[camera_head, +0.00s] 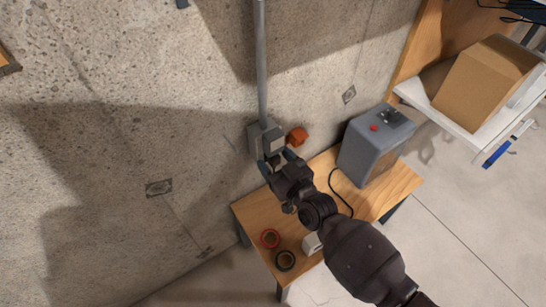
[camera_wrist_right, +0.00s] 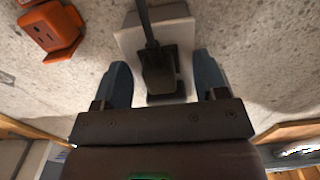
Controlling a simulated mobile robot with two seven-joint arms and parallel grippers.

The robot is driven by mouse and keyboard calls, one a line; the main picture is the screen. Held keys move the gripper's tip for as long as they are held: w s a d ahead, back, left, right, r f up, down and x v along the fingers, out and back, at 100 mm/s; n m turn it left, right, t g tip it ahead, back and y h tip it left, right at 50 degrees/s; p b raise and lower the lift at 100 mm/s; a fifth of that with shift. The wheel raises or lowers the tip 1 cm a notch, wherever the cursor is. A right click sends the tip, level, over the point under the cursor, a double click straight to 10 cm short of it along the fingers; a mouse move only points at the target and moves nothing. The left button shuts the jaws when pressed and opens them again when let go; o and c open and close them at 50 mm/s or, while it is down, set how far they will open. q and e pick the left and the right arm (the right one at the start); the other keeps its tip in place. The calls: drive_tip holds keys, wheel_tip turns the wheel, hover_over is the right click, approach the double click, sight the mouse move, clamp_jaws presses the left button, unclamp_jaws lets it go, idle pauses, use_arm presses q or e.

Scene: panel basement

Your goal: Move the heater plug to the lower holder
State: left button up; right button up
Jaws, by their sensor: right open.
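In the right wrist view a black plug (camera_wrist_right: 157,72) with its cord sits against a pale socket box (camera_wrist_right: 183,35) on the wall. My right gripper (camera_wrist_right: 162,80) is open, with one finger on each side of the plug; I see gaps between them. In the head view the right gripper (camera_head: 276,160) is at the grey wall box (camera_head: 257,135), which hides the plug there. An orange slotted holder (camera_wrist_right: 50,28) is on the wall beside the box; it also shows in the head view (camera_head: 297,136). My left gripper is not in view.
A grey machine (camera_head: 365,150) with a red knob stands on the wooden table (camera_head: 400,185), a black cord near it. A white shelf (camera_head: 450,118) holds a cardboard box (camera_head: 485,80). A conduit (camera_head: 262,60) rises above the wall box.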

sight(277, 163)
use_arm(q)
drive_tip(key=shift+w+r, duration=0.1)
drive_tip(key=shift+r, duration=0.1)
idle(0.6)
use_arm(e)
drive_tip(key=shift+c, duration=0.5)
drive_tip(key=c, duration=1.1)
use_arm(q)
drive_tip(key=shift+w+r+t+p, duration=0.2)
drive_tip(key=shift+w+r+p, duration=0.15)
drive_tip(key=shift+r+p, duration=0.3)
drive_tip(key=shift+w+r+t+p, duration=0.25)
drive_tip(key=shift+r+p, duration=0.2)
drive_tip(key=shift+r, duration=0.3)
use_arm(e)
drive_tip(key=shift+v, duration=2.9)
drive_tip(key=shift+d, duration=0.1)
